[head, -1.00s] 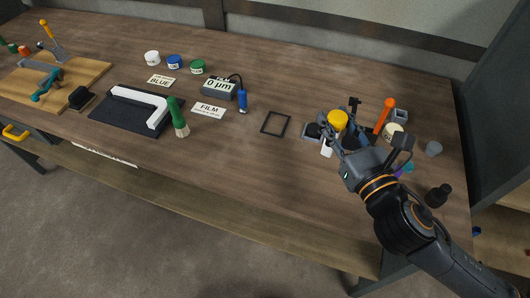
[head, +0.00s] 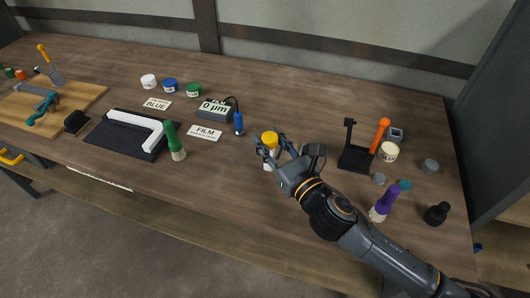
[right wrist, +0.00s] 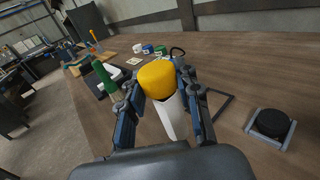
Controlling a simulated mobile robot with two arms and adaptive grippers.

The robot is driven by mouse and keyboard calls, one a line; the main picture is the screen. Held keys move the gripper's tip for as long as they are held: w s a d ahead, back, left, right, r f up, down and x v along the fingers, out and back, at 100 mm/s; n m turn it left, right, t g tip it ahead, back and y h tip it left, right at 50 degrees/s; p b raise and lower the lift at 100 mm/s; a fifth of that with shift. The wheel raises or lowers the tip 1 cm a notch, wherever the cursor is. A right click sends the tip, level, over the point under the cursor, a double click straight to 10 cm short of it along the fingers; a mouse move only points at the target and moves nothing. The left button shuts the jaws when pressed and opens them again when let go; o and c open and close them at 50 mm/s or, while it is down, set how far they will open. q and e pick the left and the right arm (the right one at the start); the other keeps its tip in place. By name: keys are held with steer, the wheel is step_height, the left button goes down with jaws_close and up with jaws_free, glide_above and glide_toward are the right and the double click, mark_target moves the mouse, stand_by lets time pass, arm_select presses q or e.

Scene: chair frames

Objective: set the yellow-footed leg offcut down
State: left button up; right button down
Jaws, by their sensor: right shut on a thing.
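The yellow-footed leg offcut (head: 270,138) has a yellow foot on top and a white body below. It stands roughly upright in my right gripper (head: 274,151), which is shut on it over the table's middle. In the right wrist view the yellow foot (right wrist: 157,78) and white shaft (right wrist: 173,116) show between the two fingers. I cannot tell whether its lower end touches the table. A thin black square outline (right wrist: 222,104) lies on the table just right of the fingers in the wrist view. My left gripper is not in view.
The FILM card (head: 205,133) and gauge box (head: 214,111) lie left of the gripper. A black stand (head: 356,158), purple-topped piece (head: 385,202) and black bottle (head: 436,214) are to the right.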

steer(key=shift+w+a+f, duration=0.4)
steer(key=shift+a+f, duration=0.05)
steer(key=shift+f, duration=0.2)
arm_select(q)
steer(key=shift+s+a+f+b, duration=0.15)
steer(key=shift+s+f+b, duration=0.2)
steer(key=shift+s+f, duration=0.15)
arm_select(e)
steer(key=shift+w+a+f, duration=0.1)
steer(key=shift+a+f, duration=0.05)
steer(key=shift+f, duration=1.65)
steer(key=shift+f, duration=0.15)
steer(key=c, duration=1)
jaws_free()
steer(key=shift+o, duration=0.2)
